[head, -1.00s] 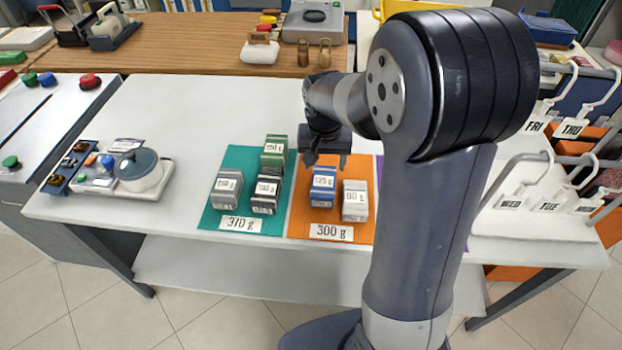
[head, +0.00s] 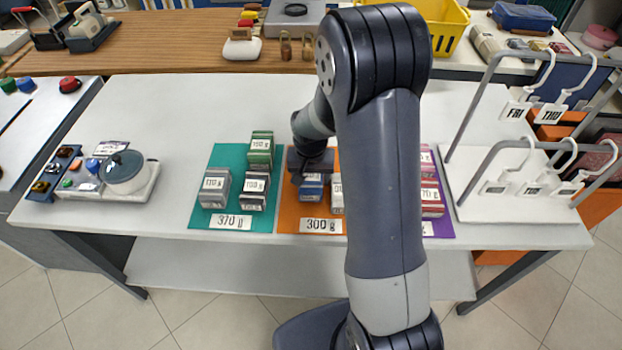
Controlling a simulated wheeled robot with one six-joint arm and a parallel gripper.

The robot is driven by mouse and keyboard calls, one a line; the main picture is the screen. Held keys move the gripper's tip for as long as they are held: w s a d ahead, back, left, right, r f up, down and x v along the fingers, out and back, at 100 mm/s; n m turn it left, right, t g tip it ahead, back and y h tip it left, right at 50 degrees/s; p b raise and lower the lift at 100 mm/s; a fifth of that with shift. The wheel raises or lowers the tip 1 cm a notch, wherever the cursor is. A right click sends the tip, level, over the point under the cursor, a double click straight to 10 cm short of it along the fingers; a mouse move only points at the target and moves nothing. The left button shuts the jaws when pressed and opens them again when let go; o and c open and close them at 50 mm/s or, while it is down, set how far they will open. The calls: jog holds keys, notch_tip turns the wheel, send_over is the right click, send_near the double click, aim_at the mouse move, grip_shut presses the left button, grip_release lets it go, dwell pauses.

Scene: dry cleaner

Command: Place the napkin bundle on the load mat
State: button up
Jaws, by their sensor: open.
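Small labelled bundles stand on coloured mats on the white table; I cannot tell which is the napkin bundle. The teal mat (head: 203,215), marked 370 g, holds a green bundle (head: 261,146), a grey bundle (head: 214,187) and a black-and-white bundle (head: 254,191). The orange mat (head: 290,210), marked 300 g, holds a blue bundle (head: 312,191) and a pale bundle (head: 337,196) partly hidden by my arm. The purple mat (head: 447,226) carries pink-and-red bundles (head: 431,198). My gripper (head: 309,176) is open at the blue bundle, covering its top; contact is unclear.
My upright arm hides the table's middle. The front left tabletop is clear.

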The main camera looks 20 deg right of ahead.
jog(key=shift+f, duration=0.15)
jog(key=shift+c, duration=0.5)
jog(key=c, duration=0.7)
jog(key=shift+o, duration=0.2)
